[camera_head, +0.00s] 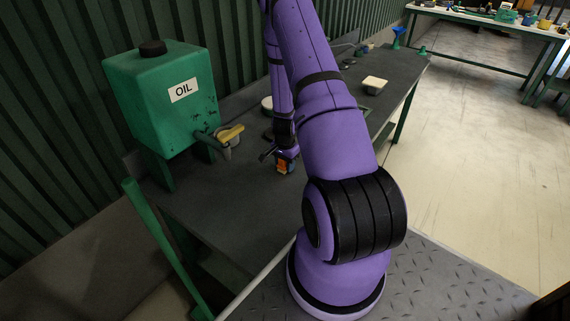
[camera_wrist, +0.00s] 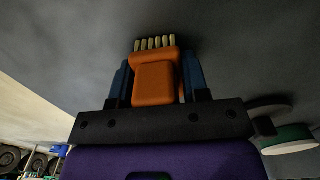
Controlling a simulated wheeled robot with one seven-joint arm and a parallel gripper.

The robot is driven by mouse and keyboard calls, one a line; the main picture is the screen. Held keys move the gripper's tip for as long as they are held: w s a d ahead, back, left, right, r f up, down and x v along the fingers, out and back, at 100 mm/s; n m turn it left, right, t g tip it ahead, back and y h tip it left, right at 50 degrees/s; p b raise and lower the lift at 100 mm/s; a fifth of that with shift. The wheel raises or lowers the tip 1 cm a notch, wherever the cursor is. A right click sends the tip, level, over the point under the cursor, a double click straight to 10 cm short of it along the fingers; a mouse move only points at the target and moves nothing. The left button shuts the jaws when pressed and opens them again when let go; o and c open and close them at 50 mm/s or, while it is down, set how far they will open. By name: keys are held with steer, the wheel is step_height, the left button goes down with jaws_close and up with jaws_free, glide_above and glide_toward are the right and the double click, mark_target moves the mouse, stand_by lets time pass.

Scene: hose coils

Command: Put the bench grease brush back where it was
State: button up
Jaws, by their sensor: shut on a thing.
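The grease brush (camera_wrist: 155,82) has an orange body and a row of pale bristles at its far end. My gripper (camera_wrist: 153,85) is shut on it, with a blue finger on each side of the orange body in the wrist view. In the head view my gripper (camera_head: 285,163) points down over the dark bench (camera_head: 235,205), near its middle. A bit of the orange brush (camera_head: 283,169) shows at the fingertips there. I cannot tell whether the brush touches the bench top.
A green oil tank (camera_head: 160,100) with a yellow-handled tap (camera_head: 230,134) stands left of my gripper. A cream block (camera_head: 375,84) and a blue funnel-like thing (camera_head: 398,36) are farther back on the bench. Another cluttered table (camera_head: 480,17) stands at the back right.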

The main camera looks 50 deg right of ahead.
steer(key=o, duration=1.1)
steer(key=shift+f, duration=0.1)
